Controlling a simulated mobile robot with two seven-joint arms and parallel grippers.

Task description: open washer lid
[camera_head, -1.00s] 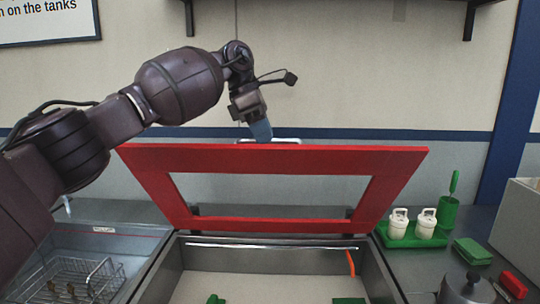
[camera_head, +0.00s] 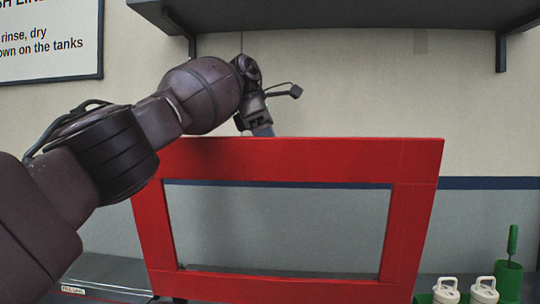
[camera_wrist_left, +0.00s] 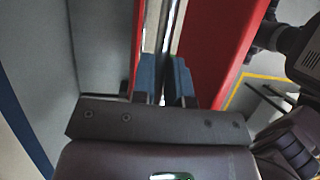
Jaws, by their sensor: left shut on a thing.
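The washer lid (camera_head: 290,159) is a red frame with a large opening, standing close to upright in the middle of the head view. My left gripper (camera_head: 262,130) reaches over the lid's top edge from the left. Its fingertips are hidden behind the lid there. In the left wrist view my left gripper (camera_wrist_left: 165,82) has its two blue fingers closed around a thin metal handle bar (camera_wrist_left: 168,32) beside the red lid (camera_wrist_left: 215,45). The washer tub is below the head view. My right gripper is not in view.
White lidded containers (camera_head: 484,291) stand at the lower right, beside a green holder (camera_head: 508,279) with a green brush. A dark shelf (camera_head: 340,22) crosses the wall above. A sign (camera_head: 45,40) hangs at the upper left. The wall behind the lid is bare.

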